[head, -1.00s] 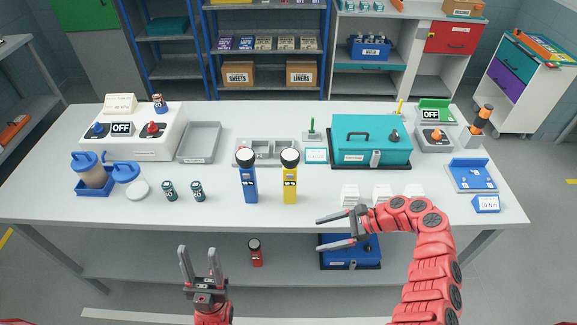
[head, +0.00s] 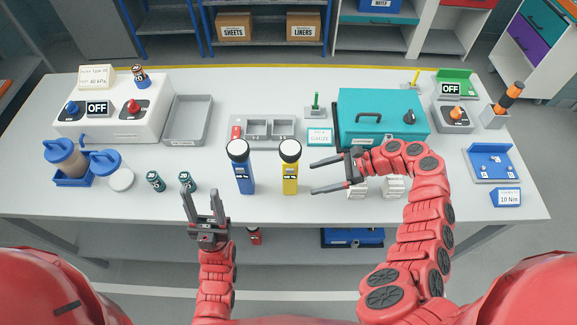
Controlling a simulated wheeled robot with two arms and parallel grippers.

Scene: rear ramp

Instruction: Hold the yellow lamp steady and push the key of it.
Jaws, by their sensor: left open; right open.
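The yellow lamp (head: 290,172) stands upright near the front middle of the table, with a round white-faced head on top and a dark marked patch on its body. My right gripper (head: 312,177) is open just to its right, its two fingers pointing left toward the lamp; I cannot tell whether they touch it. My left gripper (head: 199,192) is open and empty at the table's front edge, left of the blue lamp, fingers pointing away from me. The lamp's key is too small to tell apart from the dark patch.
A similar blue lamp (head: 244,177) stands close left of the yellow one. Small dark cans (head: 156,181) stand further left. A grey tray (head: 284,143) lies behind the lamps, a teal case (head: 382,118) behind right. White blocks (head: 394,187) sit by my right gripper.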

